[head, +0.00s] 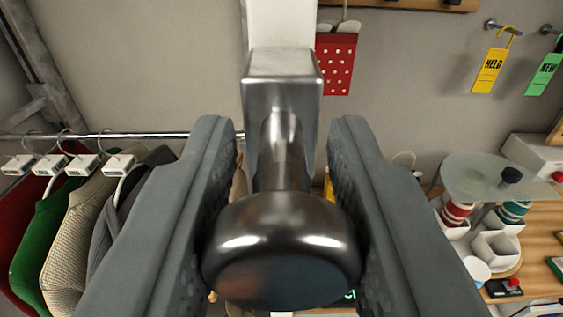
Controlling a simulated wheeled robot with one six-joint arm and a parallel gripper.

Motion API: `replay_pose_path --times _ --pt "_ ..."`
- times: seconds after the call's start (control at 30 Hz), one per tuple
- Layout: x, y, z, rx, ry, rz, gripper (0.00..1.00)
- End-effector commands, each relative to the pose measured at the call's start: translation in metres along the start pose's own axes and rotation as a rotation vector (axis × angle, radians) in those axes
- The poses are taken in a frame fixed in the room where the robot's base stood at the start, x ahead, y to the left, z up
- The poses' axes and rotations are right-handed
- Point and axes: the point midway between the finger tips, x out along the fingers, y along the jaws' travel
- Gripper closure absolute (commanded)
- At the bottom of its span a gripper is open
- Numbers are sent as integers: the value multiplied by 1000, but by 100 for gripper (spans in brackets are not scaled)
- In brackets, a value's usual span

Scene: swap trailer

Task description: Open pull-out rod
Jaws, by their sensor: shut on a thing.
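A shiny dark metal knob (281,245) fills the lower middle of the head view. A narrower metal neck joins it to the squared metal end (283,90) of the pull-out rod, which is mounted on a white upright piece (281,22). My gripper (281,215) has one grey finger on each side of the knob and is shut on it. The pads touch or nearly touch its sides. The lower ends of the fingers run out of the picture, and the rod behind the knob is partly hidden.
Clothes (75,225) hang from a metal rail (160,135) at left. A red dotted cloth (336,65) hangs behind the rod. Yellow (489,72) and green (543,74) tags hang on wall pegs at upper right. A wooden counter (540,230) at right holds a glass lid (487,178) and spools.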

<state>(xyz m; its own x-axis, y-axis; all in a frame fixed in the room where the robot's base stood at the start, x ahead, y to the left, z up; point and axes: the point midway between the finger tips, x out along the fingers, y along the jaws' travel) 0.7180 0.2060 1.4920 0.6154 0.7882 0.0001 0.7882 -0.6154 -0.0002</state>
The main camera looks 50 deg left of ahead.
Motion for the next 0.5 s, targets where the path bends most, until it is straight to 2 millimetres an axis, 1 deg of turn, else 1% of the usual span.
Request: replay_pose_path --times 0.17,0.3,0.5 --pt "-37 1 0 0 0 4 100" --pt "-72 1 0 -1 -1 4 100" --pt "-119 1 0 0 -1 5 100"
